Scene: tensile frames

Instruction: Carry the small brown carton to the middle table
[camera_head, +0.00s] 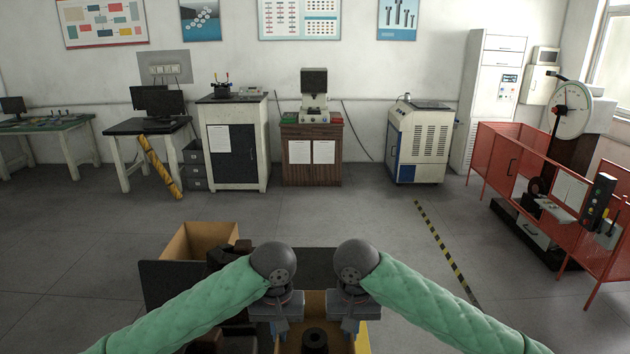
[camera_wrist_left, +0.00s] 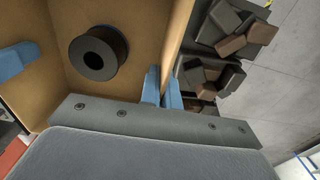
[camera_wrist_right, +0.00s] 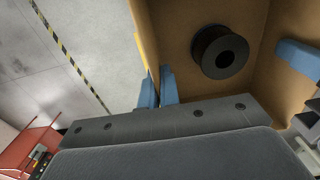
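The small brown carton (camera_head: 315,303) is open-topped and low in the head view, between my grippers. A dark spool (camera_head: 315,340) lies inside it. My left gripper (camera_head: 282,330) has its blue fingers on either side of one carton wall, close together, as the left wrist view shows (camera_wrist_left: 161,90). My right gripper (camera_head: 343,328) pinches the opposite wall in the same way in the right wrist view (camera_wrist_right: 158,90). The carton's underside is hidden. I cannot tell which table is the middle one.
A larger open cardboard box (camera_head: 202,238) and dark and brown blocks (camera_wrist_left: 238,32) lie left of the carton. A black-topped desk (camera_head: 135,127), cabinets and a red mesh fence (camera_head: 497,150) stand farther off. Grey floor between is clear, with a yellow-black stripe (camera_head: 440,246).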

